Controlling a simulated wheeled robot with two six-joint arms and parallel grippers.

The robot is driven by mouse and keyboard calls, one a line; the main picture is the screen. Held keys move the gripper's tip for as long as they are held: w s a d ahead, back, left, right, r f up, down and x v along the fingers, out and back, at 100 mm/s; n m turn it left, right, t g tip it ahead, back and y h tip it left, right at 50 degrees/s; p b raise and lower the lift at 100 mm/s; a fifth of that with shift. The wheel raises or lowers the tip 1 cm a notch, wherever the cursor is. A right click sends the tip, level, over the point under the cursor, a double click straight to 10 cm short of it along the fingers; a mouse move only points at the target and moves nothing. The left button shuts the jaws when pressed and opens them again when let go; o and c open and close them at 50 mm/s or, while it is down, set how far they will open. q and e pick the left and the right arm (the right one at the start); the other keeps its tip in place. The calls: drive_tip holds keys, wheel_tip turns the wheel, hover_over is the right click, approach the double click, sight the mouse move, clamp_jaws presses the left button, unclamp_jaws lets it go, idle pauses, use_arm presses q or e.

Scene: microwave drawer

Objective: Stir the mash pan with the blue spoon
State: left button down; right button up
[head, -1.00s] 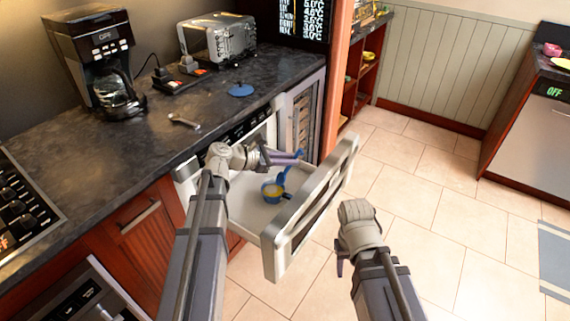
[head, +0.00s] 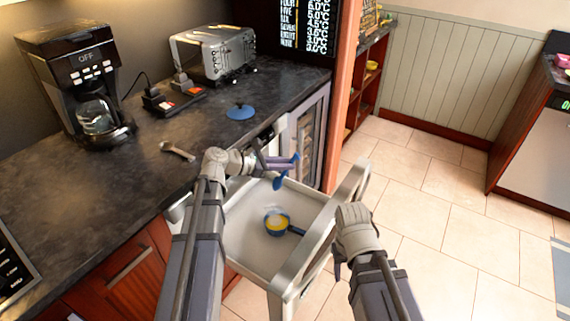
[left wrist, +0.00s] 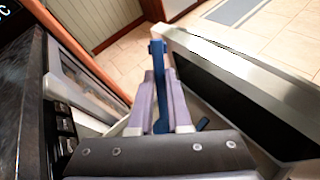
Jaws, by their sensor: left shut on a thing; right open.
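My left gripper (head: 283,163) is shut on the blue spoon (head: 280,182), whose bowl end hangs downward above the open drawer. In the left wrist view the spoon's handle (left wrist: 157,60) stands up between the two purple fingers (left wrist: 158,95). The mash pan (head: 276,223), small and blue with yellow mash in it, sits on the drawer floor, its handle pointing right. The spoon is above and apart from the pan in the head view. My right gripper (head: 338,262) is open and empty, beside the drawer front on the right.
The microwave drawer (head: 245,249) is pulled out, its thick front panel (head: 325,235) at the right. A blue lid (head: 239,112), a wrench-like metal tool (head: 177,151), a coffee maker (head: 80,85) and a toaster (head: 214,54) stand on the dark counter.

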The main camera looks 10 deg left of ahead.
sight(283, 172)
use_arm(q)
drive_tip(key=shift+w+a+f+b, duration=0.25)
drive_tip(key=shift+w+f+b, duration=0.3)
drive_tip(key=shift+f, duration=0.2)
drive_tip(key=shift+s+d+b, duration=0.15)
drive_tip(key=shift+s+b, duration=0.1)
drive_tip(key=shift+b, duration=0.05)
drive_tip(key=shift+s+f+b, duration=0.1)
drive_tip(key=shift+f+b, duration=0.2)
drive_tip(key=shift+b, duration=0.05)
drive_tip(key=shift+f+b, duration=0.8)
drive_tip(key=shift+f, duration=0.15)
wheel_tip(283, 172, down, 6)
drive_tip(key=b, duration=0.6)
use_arm(e)
wheel_tip(283, 172, down, 10)
drive_tip(key=shift+w+a, duration=0.15)
drive_tip(key=shift+w, duration=0.15)
use_arm(q)
drive_tip(key=shift+f, duration=0.2)
use_arm(e)
drive_tip(key=shift+f, duration=0.2)
use_arm(q)
wheel_tip(283, 172, down, 10)
drive_tip(key=b, duration=1)
drive_tip(key=shift+r, duration=0.2)
use_arm(e)
wheel_tip(283, 172, down, 10)
drive_tip(key=shift+r, duration=0.2)
